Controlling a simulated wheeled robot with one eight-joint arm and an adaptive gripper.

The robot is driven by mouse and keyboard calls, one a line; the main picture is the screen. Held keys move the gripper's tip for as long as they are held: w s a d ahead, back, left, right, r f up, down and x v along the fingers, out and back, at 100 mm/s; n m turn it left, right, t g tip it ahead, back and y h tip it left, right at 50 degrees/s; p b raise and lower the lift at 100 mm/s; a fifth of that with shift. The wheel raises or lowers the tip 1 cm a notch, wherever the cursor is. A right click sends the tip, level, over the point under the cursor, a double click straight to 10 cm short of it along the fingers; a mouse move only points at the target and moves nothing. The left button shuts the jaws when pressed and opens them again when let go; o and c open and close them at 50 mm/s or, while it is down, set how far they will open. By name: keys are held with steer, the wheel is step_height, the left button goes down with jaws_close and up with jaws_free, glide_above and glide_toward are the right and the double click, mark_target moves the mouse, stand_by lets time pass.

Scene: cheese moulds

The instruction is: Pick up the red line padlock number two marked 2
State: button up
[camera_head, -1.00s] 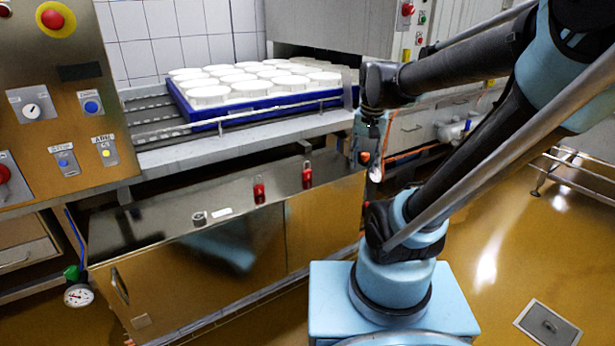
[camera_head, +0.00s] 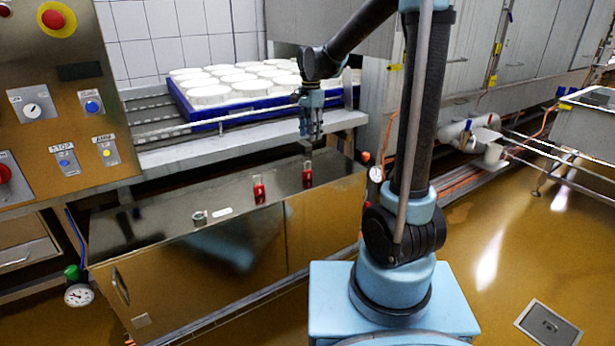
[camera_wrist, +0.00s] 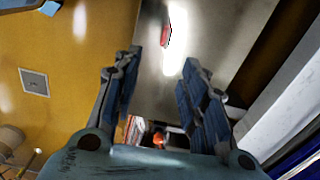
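Two red padlocks stand on the steel cabinet top (camera_head: 150,225) in the head view: the left padlock (camera_head: 259,194) and the right padlock (camera_head: 307,176). A pale mark shows on the left one, but I cannot read the number on either. My gripper (camera_head: 311,136) hangs fingers down above and slightly behind the right padlock, apart from it. In the wrist view my gripper (camera_wrist: 161,58) is open, with nothing between its fingers. A red padlock (camera_wrist: 165,36) shows beyond the fingertips beside a bright reflection; I cannot tell which one it is.
Behind the cabinet, a blue tray (camera_head: 208,125) of white cheese moulds (camera_head: 208,96) sits on the conveyor. A small round metal item (camera_head: 199,217) and a white tag (camera_head: 222,212) lie left of the padlocks. A control panel (camera_head: 60,100) stands at the left.

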glide_toward(307, 170)
steer(key=f, duration=0.5)
steer(key=shift+s+d+f, duration=0.2)
steer(key=shift+d, duration=0.1)
steer(key=shift+a+f, duration=0.2)
steer(key=shift+f, duration=1.15)
steer(key=shift+a+f, duration=0.15)
steer(key=shift+f, duration=1.15)
jaws_close()
